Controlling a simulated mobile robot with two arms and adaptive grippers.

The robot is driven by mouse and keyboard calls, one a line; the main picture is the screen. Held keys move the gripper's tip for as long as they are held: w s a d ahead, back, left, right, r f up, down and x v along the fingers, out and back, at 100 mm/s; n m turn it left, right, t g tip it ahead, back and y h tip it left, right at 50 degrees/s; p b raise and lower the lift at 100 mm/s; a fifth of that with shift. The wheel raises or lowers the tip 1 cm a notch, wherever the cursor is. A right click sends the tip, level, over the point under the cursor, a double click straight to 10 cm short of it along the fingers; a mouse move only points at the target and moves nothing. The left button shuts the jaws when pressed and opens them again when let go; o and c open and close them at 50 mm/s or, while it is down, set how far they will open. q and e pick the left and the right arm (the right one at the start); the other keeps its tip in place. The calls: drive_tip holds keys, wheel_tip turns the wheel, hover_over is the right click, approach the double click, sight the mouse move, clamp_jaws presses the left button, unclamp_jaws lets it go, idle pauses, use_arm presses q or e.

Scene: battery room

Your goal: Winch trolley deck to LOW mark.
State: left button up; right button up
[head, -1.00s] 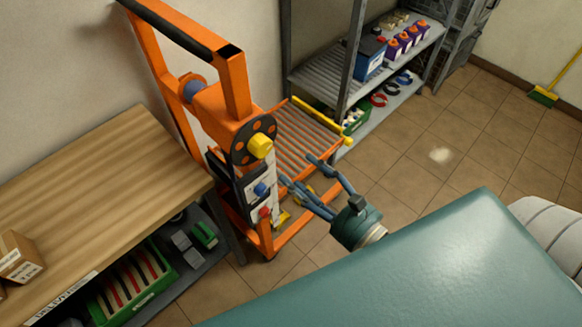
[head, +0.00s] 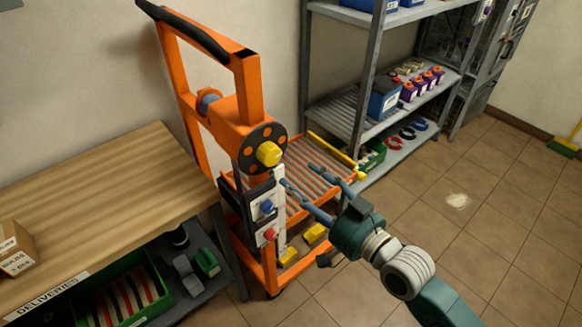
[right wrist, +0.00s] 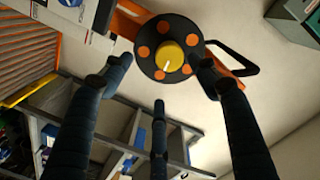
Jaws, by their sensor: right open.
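The orange trolley (head: 247,84) stands against the wall beside the bench. Its winch wheel is a black disc (head: 254,141) with orange spots and a yellow knob (head: 269,153). A pale panel (head: 279,196) below the wheel carries a blue and a red knob; I cannot read a LOW mark. My right gripper (head: 299,176) is open and empty, just right of and below the knob. In the right wrist view the knob (right wrist: 169,57) shows between and beyond the spread fingers, apparently untouched. My left gripper is out of view.
A wooden bench (head: 100,190) with a deliveries label and a green crate (head: 150,312) beneath fills the left. A grey shelf rack (head: 363,85) with a blue battery (head: 385,97) stands behind the deck.

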sight(275, 156)
drive_tip(key=w+a, duration=0.2)
drive_tip(key=w, duration=0.1)
drive_tip(key=w+a+r+m+p, duration=0.1)
drive_tip(key=w+a, duration=0.1)
drive_tip(key=w, duration=0.1)
drive_tip(key=w+a+m+p, duration=0.1)
drive_tip(key=w+a, duration=0.1)
drive_tip(key=w, duration=0.1)
drive_tip(key=shift+a+r+t, duration=0.2)
drive_tip(key=shift+r+t, duration=0.05)
drive_tip(key=shift+t, duration=0.05)
drive_tip(key=c, duration=1.2)
drive_tip(key=shift+o, duration=0.2)
drive_tip(key=shift+r+n, duration=0.15)
drive_tip(key=shift+n, duration=0.35)
